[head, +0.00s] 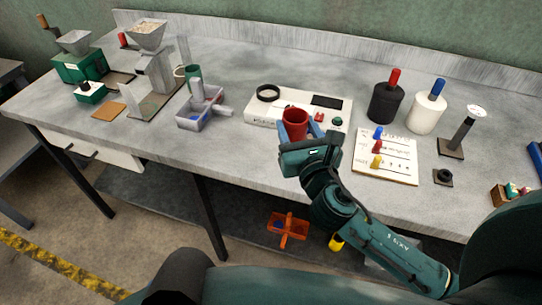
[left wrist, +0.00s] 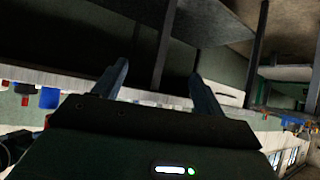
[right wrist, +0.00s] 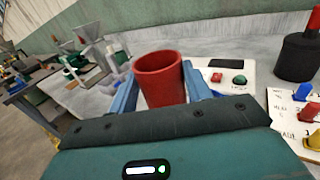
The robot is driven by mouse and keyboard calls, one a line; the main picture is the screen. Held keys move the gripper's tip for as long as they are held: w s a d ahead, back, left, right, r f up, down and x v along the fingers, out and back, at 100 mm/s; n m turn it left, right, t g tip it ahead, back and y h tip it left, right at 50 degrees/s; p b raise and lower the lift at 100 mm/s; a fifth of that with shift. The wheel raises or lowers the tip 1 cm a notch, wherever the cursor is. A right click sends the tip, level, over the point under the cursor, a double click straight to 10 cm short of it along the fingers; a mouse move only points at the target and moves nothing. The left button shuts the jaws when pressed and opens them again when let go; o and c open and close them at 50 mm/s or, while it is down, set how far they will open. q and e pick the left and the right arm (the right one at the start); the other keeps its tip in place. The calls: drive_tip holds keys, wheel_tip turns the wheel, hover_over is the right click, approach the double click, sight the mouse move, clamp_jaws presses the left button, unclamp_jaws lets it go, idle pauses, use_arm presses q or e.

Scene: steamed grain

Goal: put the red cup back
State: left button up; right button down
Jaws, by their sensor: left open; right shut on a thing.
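The red cup (head: 295,122) is upright between the fingers of my right gripper (head: 301,131), which is shut on it. In the head view it is in front of the white panel box (head: 262,111) on the bench, overlapping the box's front. The right wrist view shows the red cup (right wrist: 161,78) clasped between the two blue-grey fingers; its underside is hidden by the gripper body. I cannot tell whether it touches anything below. My left gripper (left wrist: 160,82) is open and empty in the left wrist view, away from the cup.
A grey tray (head: 214,118) is left of the box. Bare bench lies between.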

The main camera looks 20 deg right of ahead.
use_arm(q)
drive_tip(key=o, duration=0.5)
drive_tip(key=shift+w+d+f+b, duration=0.1)
drive_tip(key=shift+d+f+b, duration=0.25)
drive_tip(key=shift+b, duration=0.65)
drive_tip(key=shift+c, duration=0.2)
drive_tip(key=shift+h, duration=0.3)
use_arm(e)
drive_tip(key=w+a, duration=0.2)
drive_tip(key=w, duration=0.5)
drive_tip(key=f+b, duration=0.1)
drive_tip(key=f, duration=0.2)
drive_tip(key=f+b, duration=0.1)
drive_tip(key=f, duration=0.2)
drive_tip(key=f+b, duration=0.1)
drive_tip(key=f, duration=0.2)
drive_tip(key=shift+w+d, duration=0.15)
drive_tip(key=shift+w, duration=0.1)
drive_tip(key=shift+f, duration=0.25)
use_arm(q)
drive_tip(key=shift+w+d+m+t+h, duration=0.3)
drive_tip(key=shift+d+t, duration=0.1)
drive_tip(key=shift+d, duration=0.15)
use_arm(e)
drive_tip(key=shift+f, duration=0.1)
